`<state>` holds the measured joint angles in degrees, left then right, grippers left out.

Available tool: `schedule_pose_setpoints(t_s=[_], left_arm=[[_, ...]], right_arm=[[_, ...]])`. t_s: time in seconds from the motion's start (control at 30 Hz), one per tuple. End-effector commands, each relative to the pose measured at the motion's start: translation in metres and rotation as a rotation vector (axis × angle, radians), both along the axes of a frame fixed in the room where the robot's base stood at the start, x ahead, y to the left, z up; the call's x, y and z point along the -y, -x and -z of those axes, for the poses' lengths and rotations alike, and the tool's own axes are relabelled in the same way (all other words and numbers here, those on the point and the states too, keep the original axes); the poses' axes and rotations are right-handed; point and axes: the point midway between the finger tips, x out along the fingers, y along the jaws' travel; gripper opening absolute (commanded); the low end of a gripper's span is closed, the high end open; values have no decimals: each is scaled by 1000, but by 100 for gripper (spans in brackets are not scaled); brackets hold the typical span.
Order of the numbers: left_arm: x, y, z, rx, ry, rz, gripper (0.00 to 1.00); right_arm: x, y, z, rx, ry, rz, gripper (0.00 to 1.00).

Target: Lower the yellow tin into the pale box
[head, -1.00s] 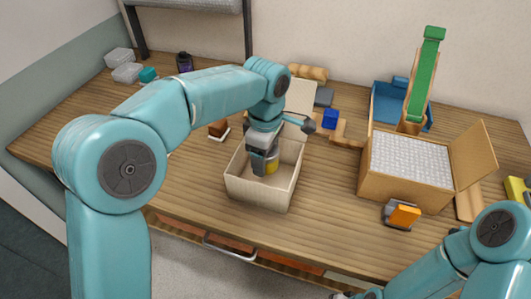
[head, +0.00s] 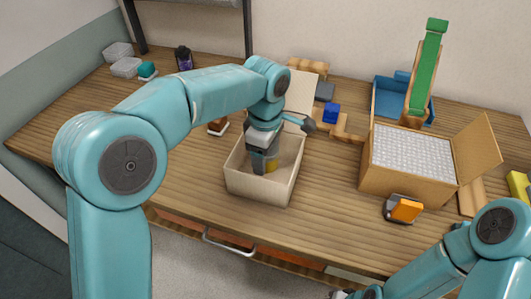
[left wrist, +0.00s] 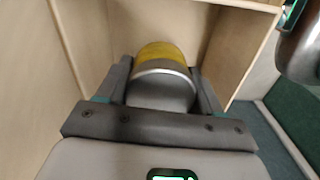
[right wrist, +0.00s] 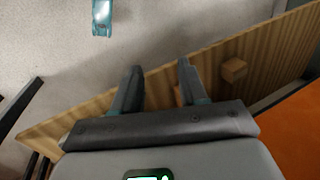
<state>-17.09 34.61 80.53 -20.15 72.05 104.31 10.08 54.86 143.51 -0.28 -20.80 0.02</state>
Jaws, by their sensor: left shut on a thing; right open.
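The pale box (head: 262,187) stands open near the front edge of the table, with its lid flap raised at the back. My left gripper (head: 260,168) reaches down inside the box and is shut on the yellow tin (head: 271,166). In the left wrist view the yellow tin (left wrist: 162,56), with a grey metal band, sits between the fingers (left wrist: 162,85), and pale box walls surround it. The tin's underside is hidden, so I cannot tell whether it touches the floor of the box. My right gripper (right wrist: 160,85) is open and empty.
A cardboard box (head: 405,180) with white padding stands to the right, an orange block on a grey holder (head: 404,209) before it. A blue tray (head: 388,103) and green ramp (head: 425,75) stand behind. A blue cube (head: 331,113) lies behind the pale box.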

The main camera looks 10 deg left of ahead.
Motion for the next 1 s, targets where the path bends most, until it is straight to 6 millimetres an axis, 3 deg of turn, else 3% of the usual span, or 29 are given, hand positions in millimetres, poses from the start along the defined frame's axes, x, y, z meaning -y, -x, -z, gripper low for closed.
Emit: schedule_pose_setpoints(t_s=[1.0], left_arm=[[0, 0, 16, 0, 0, 0, 31]], right_arm=[[0, 0, 12, 0, 0, 0, 43]])
